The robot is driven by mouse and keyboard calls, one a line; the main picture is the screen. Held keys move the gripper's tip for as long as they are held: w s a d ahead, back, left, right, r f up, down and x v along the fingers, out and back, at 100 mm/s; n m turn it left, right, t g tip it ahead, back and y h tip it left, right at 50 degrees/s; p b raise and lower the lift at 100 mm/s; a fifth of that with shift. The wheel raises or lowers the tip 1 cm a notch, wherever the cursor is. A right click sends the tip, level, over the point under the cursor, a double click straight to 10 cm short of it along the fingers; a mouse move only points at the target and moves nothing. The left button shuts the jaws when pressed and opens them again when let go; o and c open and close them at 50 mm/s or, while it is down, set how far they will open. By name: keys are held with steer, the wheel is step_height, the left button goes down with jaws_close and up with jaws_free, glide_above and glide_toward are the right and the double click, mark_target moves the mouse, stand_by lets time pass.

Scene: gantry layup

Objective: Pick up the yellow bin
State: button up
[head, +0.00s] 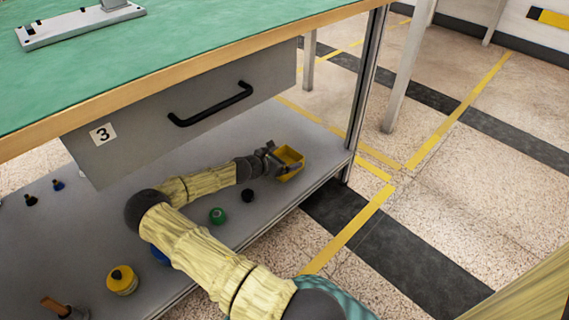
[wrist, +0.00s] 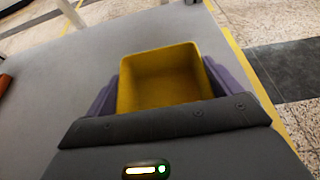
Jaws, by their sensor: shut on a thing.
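The yellow bin (head: 289,160) is a small open-topped box at the right end of the grey lower shelf, under the green workbench. In the wrist view the yellow bin (wrist: 165,78) fills the space between the fingers and looks empty inside. My gripper (head: 275,158) is shut on it, with a purple-grey finger on each side; my gripper also shows in the wrist view (wrist: 163,95). I cannot tell whether the bin touches the shelf or is slightly above it.
The lower shelf (head: 185,200) also holds a green item (head: 217,215), a black item (head: 248,195), a yellow round container (head: 122,280) and several small things. A drawer (head: 190,120) marked 3 hangs above my arm. A metal table leg (head: 366,85) stands just right of the bin.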

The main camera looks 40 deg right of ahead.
steer(key=shift+r+p, duration=0.75)
steer(key=shift+r, duration=0.05)
step_height(320, 180, up, 3)
steer(key=p, duration=0.2)
steer(key=shift+f+p, duration=0.1)
steer(key=shift+p, duration=0.25)
steer(key=s+a+p, duration=0.2)
steer(key=s+a, duration=0.2)
steer(key=s+a+p, duration=0.3)
steer(key=s+a, duration=0.1)
steer(key=s+a+p, duration=0.2)
steer(key=s+a, duration=0.2)
steer(key=shift+s+f, duration=0.25)
steer(key=shift+f, duration=0.05)
steer(key=shift+s+a+f, duration=0.1)
steer(key=shift+s+a, duration=0.1)
steer(key=shift+s, duration=0.1)
steer(key=shift+s+d+p, duration=0.1)
steer(key=shift+p, duration=0.25)
